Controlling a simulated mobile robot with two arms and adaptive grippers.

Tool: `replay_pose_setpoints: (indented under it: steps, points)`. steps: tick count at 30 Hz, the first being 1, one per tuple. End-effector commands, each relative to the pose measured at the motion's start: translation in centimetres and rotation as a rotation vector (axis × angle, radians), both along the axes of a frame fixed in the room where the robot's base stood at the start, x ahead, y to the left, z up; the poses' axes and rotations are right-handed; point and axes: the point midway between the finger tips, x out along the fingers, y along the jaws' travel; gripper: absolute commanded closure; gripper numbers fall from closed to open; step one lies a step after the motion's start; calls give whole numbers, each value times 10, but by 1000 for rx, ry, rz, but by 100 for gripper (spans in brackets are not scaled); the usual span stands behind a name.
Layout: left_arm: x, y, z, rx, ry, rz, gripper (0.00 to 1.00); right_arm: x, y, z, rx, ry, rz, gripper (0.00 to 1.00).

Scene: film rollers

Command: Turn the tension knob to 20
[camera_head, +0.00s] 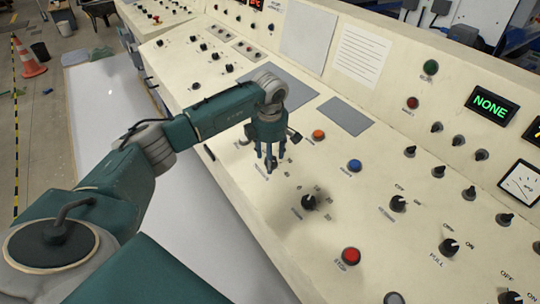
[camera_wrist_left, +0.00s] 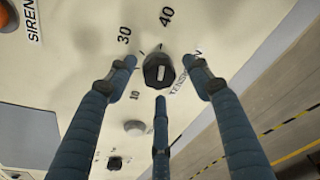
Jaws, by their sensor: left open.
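The tension knob (camera_wrist_left: 153,66) is dark and faceted, with a white mark, on the cream panel. Around it I read 10, 30 and 40; 20 does not show, and I cannot tell which value the mark points at. The label beside it is partly covered by a finger. My left gripper (camera_wrist_left: 161,76) is open, its three blue fingers spread around the knob; I cannot tell whether they touch it. In the head view my left gripper (camera_head: 269,163) points down at the panel and mostly hides this knob. My right gripper is not in view.
An orange button (camera_head: 318,134), a blue button (camera_head: 354,166) and a similar dark dial (camera_head: 309,202) stand near the gripper. A red stop button (camera_head: 351,255) and several switches lie further right. The panel's edge and the floor are to the left.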

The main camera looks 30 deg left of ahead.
Motion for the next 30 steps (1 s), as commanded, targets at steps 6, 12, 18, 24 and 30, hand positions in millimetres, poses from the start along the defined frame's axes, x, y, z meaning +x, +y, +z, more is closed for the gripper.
replay_pose_setpoints:
  steps: [6, 12, 18, 24, 30]
  points:
    - [0, 0, -2, 0, 0, -1, 49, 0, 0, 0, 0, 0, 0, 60]
    - [0, 0, -2, 0, 0, -1, 75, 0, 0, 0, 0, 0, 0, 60]
    - [-1, 0, -2, 1, 3, 0, 93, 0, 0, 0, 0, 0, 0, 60]
    - [-1, 1, -2, -4, 6, 25, 93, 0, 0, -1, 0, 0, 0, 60]
    - [-1, 1, -3, -24, 15, 117, 93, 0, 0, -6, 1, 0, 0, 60]
